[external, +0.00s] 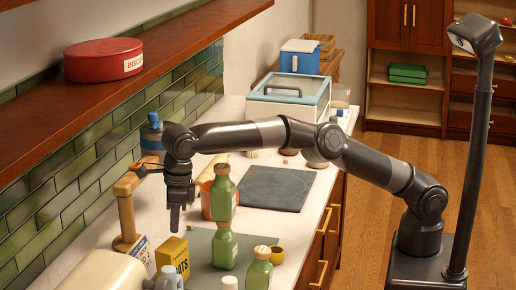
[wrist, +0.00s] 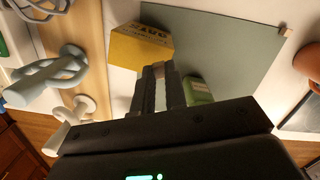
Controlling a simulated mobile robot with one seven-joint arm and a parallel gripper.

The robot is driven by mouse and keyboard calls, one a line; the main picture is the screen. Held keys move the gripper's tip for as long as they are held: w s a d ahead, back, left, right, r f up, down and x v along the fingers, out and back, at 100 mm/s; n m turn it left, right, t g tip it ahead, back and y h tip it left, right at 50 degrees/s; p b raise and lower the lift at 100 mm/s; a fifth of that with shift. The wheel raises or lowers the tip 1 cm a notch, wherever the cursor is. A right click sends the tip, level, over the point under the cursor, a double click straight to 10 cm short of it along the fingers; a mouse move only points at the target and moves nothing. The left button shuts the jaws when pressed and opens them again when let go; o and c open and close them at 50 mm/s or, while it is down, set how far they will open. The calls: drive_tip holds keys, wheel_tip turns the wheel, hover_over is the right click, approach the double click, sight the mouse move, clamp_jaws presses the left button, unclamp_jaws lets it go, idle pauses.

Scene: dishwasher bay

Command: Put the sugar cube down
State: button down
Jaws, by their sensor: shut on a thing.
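My gripper (external: 175,228) points down above the counter's left part, near the tiled wall. In the wrist view its two dark fingers (wrist: 159,74) are close together, with a small brownish block, seemingly the sugar cube (wrist: 158,72), between the tips. The fingers hide most of it, and it cannot be made out in the external view. The tips appear in front of the yellow box (external: 172,254), which also shows in the wrist view (wrist: 140,47). Their height above the counter is hard to tell.
A grey-green mat (external: 200,243) lies below, with green bottles (external: 225,248) and a yellow cup (external: 277,254) nearby. A wooden stand (external: 127,215) is left of my gripper. A shelf (external: 150,65) overhangs the wall side. A dark board (external: 275,190) farther back is clear.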

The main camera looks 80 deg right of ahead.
drive_tip(key=shift+f, duration=1.05)
drive_tip(key=shift+f, duration=0.15)
drive_tip(key=c, duration=1.5)
unclamp_jaws()
drive_tip(key=shift+o, duration=0.2)
drive_tip(key=r, duration=0.6)
drive_tip(key=shift+s+d+r, duration=0.1)
drive_tip(key=shift+s+r, duration=0.2)
drive_tip(key=shift+s+d+r, duration=0.1)
drive_tip(key=shift+r, duration=0.45)
